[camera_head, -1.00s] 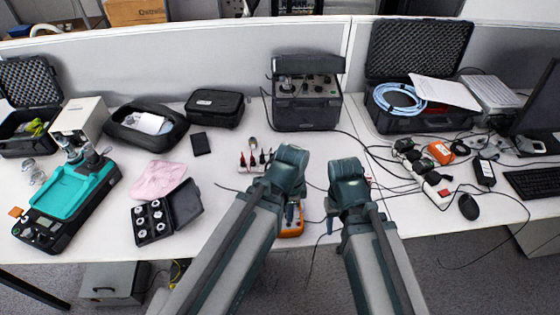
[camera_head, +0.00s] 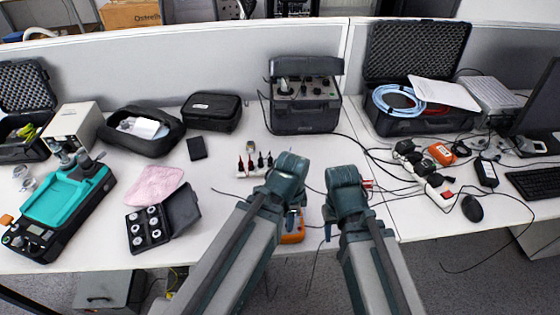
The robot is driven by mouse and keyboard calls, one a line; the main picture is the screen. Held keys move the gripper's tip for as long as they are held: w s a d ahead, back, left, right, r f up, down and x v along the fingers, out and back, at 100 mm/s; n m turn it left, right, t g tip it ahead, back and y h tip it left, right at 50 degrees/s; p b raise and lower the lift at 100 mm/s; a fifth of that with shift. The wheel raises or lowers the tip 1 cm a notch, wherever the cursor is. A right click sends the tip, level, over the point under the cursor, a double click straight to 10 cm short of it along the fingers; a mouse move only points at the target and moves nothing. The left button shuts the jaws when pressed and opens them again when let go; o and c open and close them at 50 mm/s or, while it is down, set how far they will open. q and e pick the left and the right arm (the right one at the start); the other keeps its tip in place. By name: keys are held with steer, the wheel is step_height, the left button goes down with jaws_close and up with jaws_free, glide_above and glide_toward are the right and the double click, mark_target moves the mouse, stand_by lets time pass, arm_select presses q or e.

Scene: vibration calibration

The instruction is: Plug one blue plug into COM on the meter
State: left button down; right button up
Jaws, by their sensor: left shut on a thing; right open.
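The meter (camera_head: 292,234) is orange and lies near the table's front edge, mostly hidden behind my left arm. Its COM socket cannot be made out. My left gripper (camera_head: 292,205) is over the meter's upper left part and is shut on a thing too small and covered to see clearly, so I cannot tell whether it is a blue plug. My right gripper (camera_head: 330,228) hangs just right of the meter, open; its fingers are partly hidden by my arm. Several red and dark plugs (camera_head: 254,162) stand upright in a pale holder behind my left gripper. No blue plug shows clearly.
A black calibrator case (camera_head: 305,112) stands behind at the back. An open box of round parts (camera_head: 149,229) and a pink cloth (camera_head: 155,185) lie left. A power strip (camera_head: 434,186) and cables lie right. A strip of table left of the plug holder is clear.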

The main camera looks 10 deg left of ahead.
arm_select(q)
steer(key=shift+f+b, duration=0.95)
steer(key=shift+f, duration=0.05)
stand_by(3.3)
steer(key=c, duration=0.7)
jaws_free()
steer(key=shift+r, duration=0.2)
steer(key=shift+r+p, duration=2.3)
steer(key=shift+p, duration=0.2)
step_height(320, 180, up, 14)
steer(key=p, duration=1.4)
